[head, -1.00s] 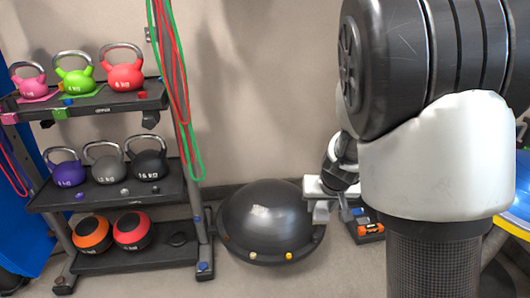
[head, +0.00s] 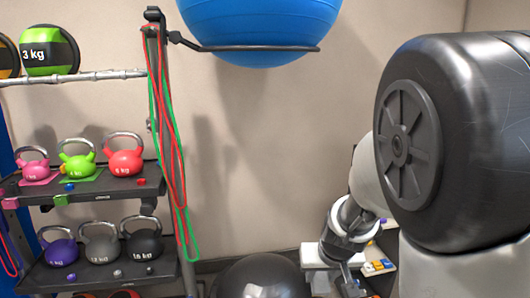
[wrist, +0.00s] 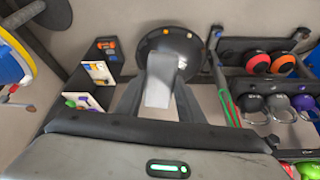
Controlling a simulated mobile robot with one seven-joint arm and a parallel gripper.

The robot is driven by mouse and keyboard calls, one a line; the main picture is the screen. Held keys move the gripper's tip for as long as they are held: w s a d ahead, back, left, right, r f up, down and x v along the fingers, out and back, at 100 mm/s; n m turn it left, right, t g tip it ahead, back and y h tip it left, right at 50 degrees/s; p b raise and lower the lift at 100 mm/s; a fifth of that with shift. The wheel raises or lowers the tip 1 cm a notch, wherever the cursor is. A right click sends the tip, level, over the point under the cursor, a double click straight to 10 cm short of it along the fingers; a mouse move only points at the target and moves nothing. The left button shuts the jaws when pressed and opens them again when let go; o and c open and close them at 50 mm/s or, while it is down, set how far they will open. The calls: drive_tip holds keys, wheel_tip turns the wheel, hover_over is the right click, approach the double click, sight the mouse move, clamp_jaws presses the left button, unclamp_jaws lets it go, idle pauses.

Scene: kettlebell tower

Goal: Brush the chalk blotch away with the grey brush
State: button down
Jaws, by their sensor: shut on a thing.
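My gripper (wrist: 158,98) is shut on a pale grey block, seemingly the grey brush (wrist: 160,76), in the wrist view. The dark fingers lie on either side of it, and its far end shows against the dark dome behind. In the head view my gripper (head: 342,282) is at the bottom edge, right of the dark dome, with its fingertips cut off or too small to make out. I cannot make out a chalk blotch in either view.
A rack (head: 97,186) with several coloured kettlebells stands at left. Red and green bands (head: 168,130) hang beside it. A blue ball (head: 262,25) rests on a high bar. The black dome (head: 258,278) is on the floor. The wall between is clear.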

drive_tip(key=r+p, duration=0.4)
drive_tip(key=r, duration=0.1)
drive_tip(key=shift+w+d, duration=0.15)
drive_tip(key=shift+w, duration=0.25)
drive_tip(key=shift+f, duration=0.15)
